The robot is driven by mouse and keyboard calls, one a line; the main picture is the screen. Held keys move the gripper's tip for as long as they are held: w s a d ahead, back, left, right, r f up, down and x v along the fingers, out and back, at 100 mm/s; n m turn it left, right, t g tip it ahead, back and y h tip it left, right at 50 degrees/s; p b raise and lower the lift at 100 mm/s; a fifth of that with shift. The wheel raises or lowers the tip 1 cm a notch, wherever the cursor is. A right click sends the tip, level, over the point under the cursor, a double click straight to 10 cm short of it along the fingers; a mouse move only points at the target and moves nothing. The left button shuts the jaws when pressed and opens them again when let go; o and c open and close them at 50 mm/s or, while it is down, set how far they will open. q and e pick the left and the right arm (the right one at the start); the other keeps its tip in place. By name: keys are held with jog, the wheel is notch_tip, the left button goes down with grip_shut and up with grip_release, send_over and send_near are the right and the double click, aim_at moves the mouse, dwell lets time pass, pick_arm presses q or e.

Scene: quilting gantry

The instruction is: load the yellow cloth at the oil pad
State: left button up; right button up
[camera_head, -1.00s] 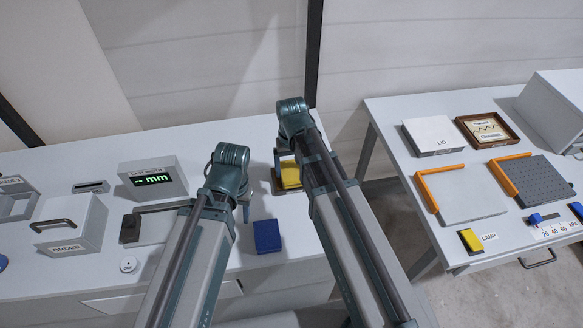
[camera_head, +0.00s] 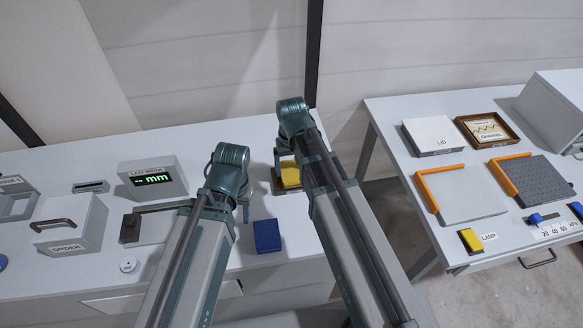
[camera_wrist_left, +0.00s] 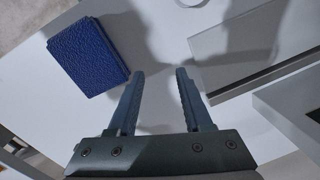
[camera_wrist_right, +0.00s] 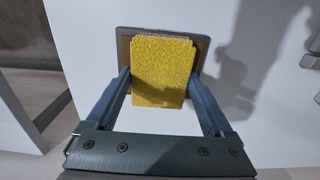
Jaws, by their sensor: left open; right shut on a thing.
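The yellow cloth (camera_wrist_right: 162,70) is a thick textured yellow block between the fingers of my right gripper (camera_wrist_right: 160,78), which is shut on it. It lies over a grey, brown-edged pad (camera_wrist_right: 202,48) on the bench; whether cloth and pad touch I cannot tell. In the head view the yellow cloth (camera_head: 290,176) shows beside my right arm, with the pad's edge behind it. My left gripper (camera_wrist_left: 160,72) is open and empty above the white bench. A blue textured block (camera_wrist_left: 88,57) lies to its left in that view; in the head view the blue block (camera_head: 267,236) is below the yellow cloth.
A grey drawer box (camera_head: 70,228), a display box (camera_head: 153,178) and a flat grey plate (camera_head: 155,228) stand on the left bench. A floor gap separates the benches.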

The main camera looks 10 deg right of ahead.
aim_at(291, 170)
notch_tip(291, 170, up, 7)
jog(key=p, duration=0.7)
pick_arm(q)
notch_tip(291, 170, up, 7)
dwell(0.3)
notch_tip(291, 170, down, 4)
jog(key=b, duration=0.3)
jog(key=shift+r, duration=0.15)
pick_arm(e)
notch_tip(291, 170, down, 4)
jog(key=shift+r, duration=0.2)
pick_arm(q)
jog(key=shift+r, duration=0.15)
pick_arm(e)
jog(key=shift+r, duration=0.15)
